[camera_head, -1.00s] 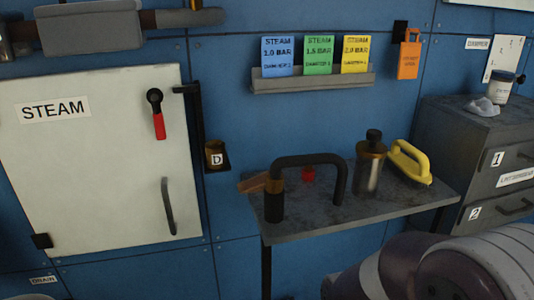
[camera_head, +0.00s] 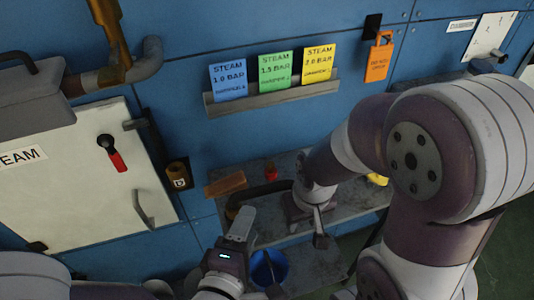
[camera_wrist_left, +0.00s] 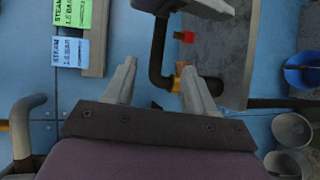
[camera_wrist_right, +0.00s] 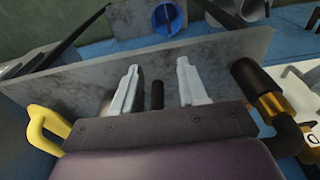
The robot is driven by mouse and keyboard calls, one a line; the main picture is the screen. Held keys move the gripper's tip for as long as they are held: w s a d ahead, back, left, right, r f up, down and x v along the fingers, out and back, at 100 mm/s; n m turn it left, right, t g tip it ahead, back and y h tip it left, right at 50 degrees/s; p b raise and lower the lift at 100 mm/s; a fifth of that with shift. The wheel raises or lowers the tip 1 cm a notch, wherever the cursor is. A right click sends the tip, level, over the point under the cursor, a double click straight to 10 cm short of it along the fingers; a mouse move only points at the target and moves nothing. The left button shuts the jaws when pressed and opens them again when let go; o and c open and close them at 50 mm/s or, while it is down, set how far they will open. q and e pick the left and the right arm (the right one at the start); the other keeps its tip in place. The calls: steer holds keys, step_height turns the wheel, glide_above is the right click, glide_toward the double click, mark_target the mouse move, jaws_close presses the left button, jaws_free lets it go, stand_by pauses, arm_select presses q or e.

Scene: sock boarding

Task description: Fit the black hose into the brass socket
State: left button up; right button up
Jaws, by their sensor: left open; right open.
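The black hose (camera_head: 262,190) stands as an arch on the grey shelf, a brass collar near one end. The collar (camera_wrist_right: 268,103) shows at right in the right wrist view. A brass-coloured cup labelled D (camera_head: 179,176) is on the wall left of the shelf; I take it as the socket. My left gripper (camera_head: 243,222) is open at the shelf's front; the hose (camera_wrist_left: 157,55) shows beyond its fingers in the left wrist view. My right gripper (camera_head: 318,232) is open above the shelf; a dark upright piece (camera_wrist_right: 157,95) shows between its fingers. My right arm hides the hose's right part.
The shelf (camera_head: 345,207) also bears a small red thing (camera_head: 271,174), a brown block (camera_head: 225,184) and a yellow-handled brush (camera_wrist_right: 48,125). A blue bucket-like thing (camera_head: 268,268) is below. A white STEAM cabinet (camera_head: 80,185) stands left; a card rack (camera_head: 270,95) is above.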

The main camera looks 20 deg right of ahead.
mark_target(257, 192)
arm_select(q)
steer(key=x, duration=0.9)
steer(key=shift+w+a+p, duration=0.2)
steer(key=shift+w+p, duration=0.2)
steer(key=shift+w, duration=0.05)
steer(key=shift+w+d, duration=0.15)
steer(key=shift+w, duration=0.05)
steer(key=shift+w+d, duration=0.15)
arm_select(e)
steer(key=shift+s+a+r, duration=0.55)
steer(key=shift+s+r, duration=0.3)
arm_select(q)
jaws_close()
